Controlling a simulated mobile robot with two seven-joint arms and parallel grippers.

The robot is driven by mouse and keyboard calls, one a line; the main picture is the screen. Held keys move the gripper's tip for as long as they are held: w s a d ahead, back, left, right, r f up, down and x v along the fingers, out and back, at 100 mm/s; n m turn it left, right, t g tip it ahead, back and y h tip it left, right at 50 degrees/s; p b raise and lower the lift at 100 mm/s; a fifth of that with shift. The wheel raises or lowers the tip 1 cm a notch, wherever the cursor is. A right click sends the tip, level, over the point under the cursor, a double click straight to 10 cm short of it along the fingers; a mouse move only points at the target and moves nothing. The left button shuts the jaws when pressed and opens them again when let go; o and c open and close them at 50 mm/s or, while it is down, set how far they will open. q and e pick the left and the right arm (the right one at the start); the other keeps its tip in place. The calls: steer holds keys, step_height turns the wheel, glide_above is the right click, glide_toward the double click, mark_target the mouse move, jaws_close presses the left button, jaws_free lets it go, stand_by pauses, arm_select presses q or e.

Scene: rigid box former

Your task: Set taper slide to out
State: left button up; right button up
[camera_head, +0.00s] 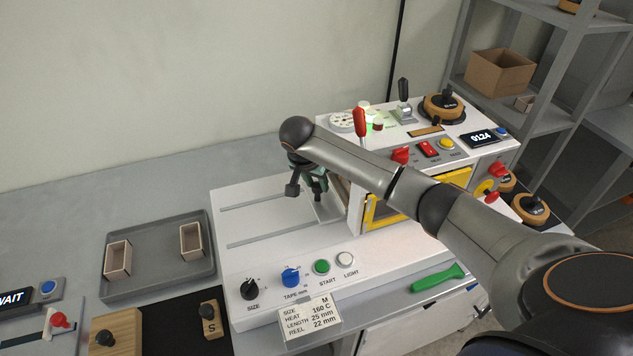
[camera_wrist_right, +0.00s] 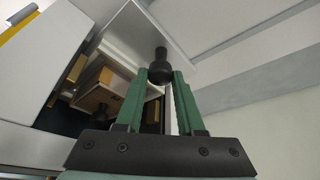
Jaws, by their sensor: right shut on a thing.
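My right gripper (camera_head: 317,192) reaches over the white machine, beside the left opening of its yellow-framed housing. In the right wrist view its green fingers (camera_wrist_right: 160,78) are shut on a black round-headed knob (camera_wrist_right: 157,58). The knob stands in front of a pale plate at the housing's opening. In the head view the knob is mostly hidden by my gripper. No label on it can be read, so I cannot tell its slide setting. My left gripper is not in view.
The white machine bed (camera_head: 265,205) has two grooves and a front row of knobs and buttons. A grey tray (camera_head: 160,287) with two small boxes stands to the left. A green-handled tool (camera_head: 437,279) lies at the front right. A red lever (camera_head: 360,122) rises behind my arm.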

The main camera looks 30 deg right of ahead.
jaws_close()
stand_by(0.8)
